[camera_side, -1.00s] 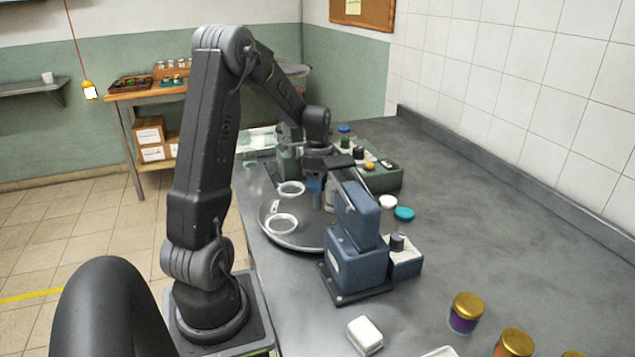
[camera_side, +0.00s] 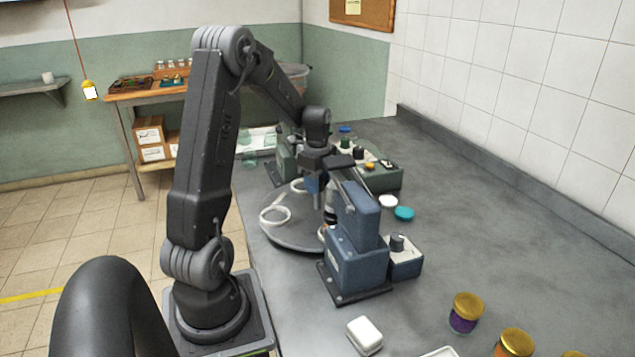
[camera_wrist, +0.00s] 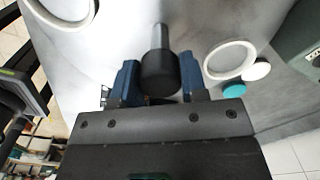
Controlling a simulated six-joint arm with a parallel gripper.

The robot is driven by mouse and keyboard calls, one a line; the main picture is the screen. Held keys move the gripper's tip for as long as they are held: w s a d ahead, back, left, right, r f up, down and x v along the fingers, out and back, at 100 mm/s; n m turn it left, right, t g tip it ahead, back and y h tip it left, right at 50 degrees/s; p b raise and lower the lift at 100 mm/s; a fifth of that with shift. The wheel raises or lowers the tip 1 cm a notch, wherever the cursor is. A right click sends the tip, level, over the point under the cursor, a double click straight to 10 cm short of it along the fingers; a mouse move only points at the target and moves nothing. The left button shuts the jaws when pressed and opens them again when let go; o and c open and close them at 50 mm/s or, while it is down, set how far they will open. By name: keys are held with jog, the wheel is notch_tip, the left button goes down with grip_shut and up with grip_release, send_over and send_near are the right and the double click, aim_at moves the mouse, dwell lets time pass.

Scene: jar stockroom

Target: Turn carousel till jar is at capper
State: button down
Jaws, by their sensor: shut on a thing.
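The carousel (camera_side: 290,238) is a round grey turntable with pale rings on top, at the bench's left edge in the side view. One ring (camera_side: 275,216) shows at its left. My gripper (camera_side: 316,186) is over the carousel. In the wrist view its blue fingers (camera_wrist: 158,80) are closed around a dark knob (camera_wrist: 158,72) on a metal post (camera_wrist: 160,36). A blue machine with an upright head (camera_side: 357,240), perhaps the capper, stands at the carousel's near right. A dark and pale upright thing (camera_side: 330,207) beside it is partly hidden; I cannot tell whether it is the jar.
A control box with a dark knob (camera_side: 404,258) stands right of the blue machine. A green machine (camera_side: 381,176) is behind. White (camera_side: 388,201) and teal (camera_side: 404,214) lids lie on the bench. Gold-lidded jars (camera_side: 466,312) stand at the front right. The bench's right side is clear.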

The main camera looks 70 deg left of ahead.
jog(key=shift+r, duration=0.1)
dwell(0.3)
jog(key=c, duration=0.7)
grip_release()
jog(key=shift+o, duration=0.2)
notch_tip(320, 180, up, 14)
jog(key=s+d+n+t, duration=0.2)
jog(key=s+d+n, duration=0.1)
jog(key=d, duration=0.7)
jog(key=s+d+n+t, duration=0.1)
jog(key=s+d+n, duration=0.2)
jog(key=d, duration=0.8)
jog(key=s+d+n+t, duration=0.2)
jog(key=d+n, duration=0.3)
jog(key=d, duration=0.6)
jog(key=shift+s+t, duration=0.3)
jog(key=shift+s, duration=0.55)
